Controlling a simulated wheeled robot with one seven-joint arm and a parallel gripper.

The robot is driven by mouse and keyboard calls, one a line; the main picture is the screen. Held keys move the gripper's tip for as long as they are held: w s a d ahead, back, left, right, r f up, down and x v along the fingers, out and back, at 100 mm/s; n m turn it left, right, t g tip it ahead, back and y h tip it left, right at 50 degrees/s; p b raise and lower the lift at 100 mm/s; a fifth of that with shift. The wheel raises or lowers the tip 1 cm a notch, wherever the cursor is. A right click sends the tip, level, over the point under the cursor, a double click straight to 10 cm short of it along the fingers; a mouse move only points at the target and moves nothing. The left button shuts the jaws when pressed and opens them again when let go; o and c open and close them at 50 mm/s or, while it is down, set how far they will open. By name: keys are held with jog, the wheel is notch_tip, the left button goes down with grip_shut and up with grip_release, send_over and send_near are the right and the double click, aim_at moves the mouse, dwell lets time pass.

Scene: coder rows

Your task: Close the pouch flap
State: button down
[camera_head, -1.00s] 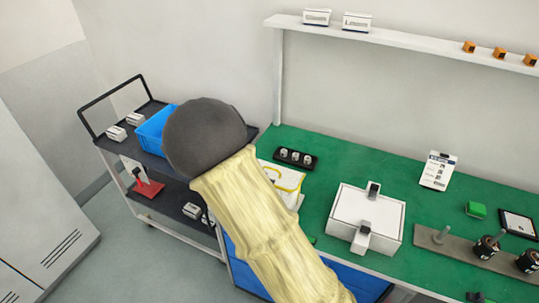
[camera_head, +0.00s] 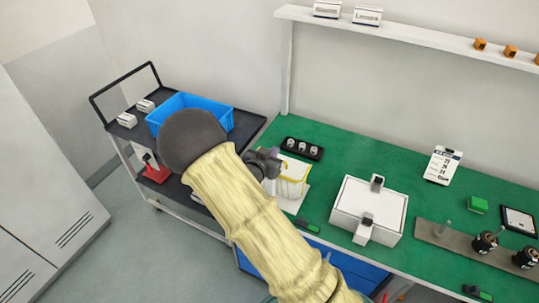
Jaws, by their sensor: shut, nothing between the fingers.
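The pouch (camera_head: 293,174) is pale and see-through with yellow edging. It stands near the left end of the green workbench, on or beside a white sheet (camera_head: 291,203). My gripper (camera_head: 276,163) is dark and shows just past my forearm, at the pouch's upper left edge. It is shut, with nothing seen in it. I cannot tell whether it touches the pouch. The flap is too small and partly hidden to tell how far it is folded.
A black tray with several small parts (camera_head: 302,149) lies behind the pouch. A white box with clasps (camera_head: 368,208) stands to its right, and a dark green-marked tool (camera_head: 307,226) lies in front. A cart with a blue bin (camera_head: 205,106) stands left of the green bench (camera_head: 400,150).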

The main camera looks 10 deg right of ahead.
jog(key=p+x, duration=0.1)
jog(key=x, duration=0.4)
jog(key=shift+r+p, duration=0.15)
jog(key=shift+p, duration=0.15)
jog(key=f, duration=0.1)
jog(key=p, duration=0.1)
jog(key=s+f, duration=0.1)
jog(key=shift+a+f, duration=0.3)
jog(key=shift+a, duration=0.1)
jog(key=shift+s+a+f+p, duration=0.15)
jog(key=shift+s+f+p, duration=0.2)
jog(key=shift+f, duration=0.2)
